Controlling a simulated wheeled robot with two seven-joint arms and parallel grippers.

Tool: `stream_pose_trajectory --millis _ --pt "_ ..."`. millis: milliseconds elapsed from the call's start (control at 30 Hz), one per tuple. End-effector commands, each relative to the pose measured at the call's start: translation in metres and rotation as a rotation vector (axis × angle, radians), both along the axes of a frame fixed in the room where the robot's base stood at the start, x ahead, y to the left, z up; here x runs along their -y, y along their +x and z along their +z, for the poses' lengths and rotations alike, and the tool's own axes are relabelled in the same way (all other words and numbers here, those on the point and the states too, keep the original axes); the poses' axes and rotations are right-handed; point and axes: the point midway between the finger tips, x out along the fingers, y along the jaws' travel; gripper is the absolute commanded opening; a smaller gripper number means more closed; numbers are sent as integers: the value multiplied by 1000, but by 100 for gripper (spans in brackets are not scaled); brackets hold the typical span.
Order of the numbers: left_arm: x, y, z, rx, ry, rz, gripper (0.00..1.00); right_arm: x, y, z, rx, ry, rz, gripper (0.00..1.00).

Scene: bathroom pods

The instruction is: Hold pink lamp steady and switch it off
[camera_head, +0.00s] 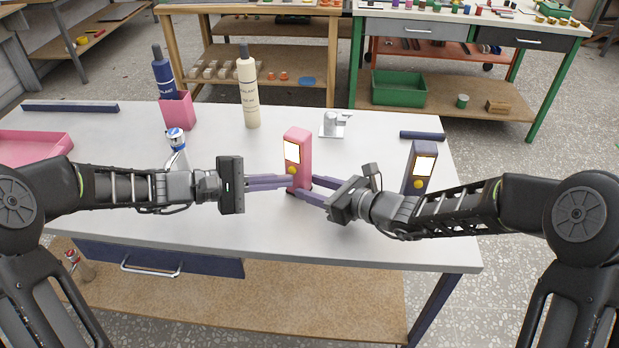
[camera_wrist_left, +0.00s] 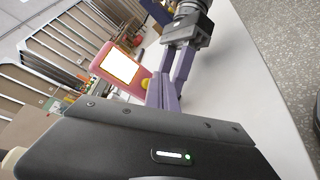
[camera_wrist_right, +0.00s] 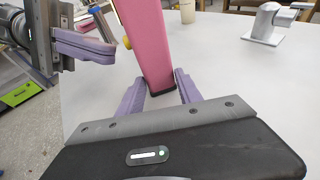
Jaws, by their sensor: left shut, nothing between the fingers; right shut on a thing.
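The pink lamp (camera_head: 299,143) stands upright on the white table, with a bright white panel and a yellow button (camera_head: 292,170) below it. Its panel looks lit. It also shows in the left wrist view (camera_wrist_left: 101,61) and the right wrist view (camera_wrist_right: 146,40). My right gripper (camera_head: 306,190) is shut on the lamp low down, one finger on each side of its dark base. My left gripper (camera_head: 290,182) is shut and empty, its fingertips close to the lamp's front near the button. In the left wrist view its fingertips partly cover the area beside the button; contact cannot be told.
A dark blue lamp (camera_head: 418,165) with a bright panel stands right, behind my right arm. A silver fixture (camera_head: 335,125), a cream bottle (camera_head: 248,90), a pink cup (camera_head: 178,111) holding a blue bottle, and a small white-blue bottle (camera_head: 177,145) stand around. The front table area is clear.

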Motion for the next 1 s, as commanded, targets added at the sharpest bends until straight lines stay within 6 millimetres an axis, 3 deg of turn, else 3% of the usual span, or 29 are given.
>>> stream_pose_trajectory --millis 1000 --pt "3 8 0 0 0 0 0 0 0 0 1 1 0 13"
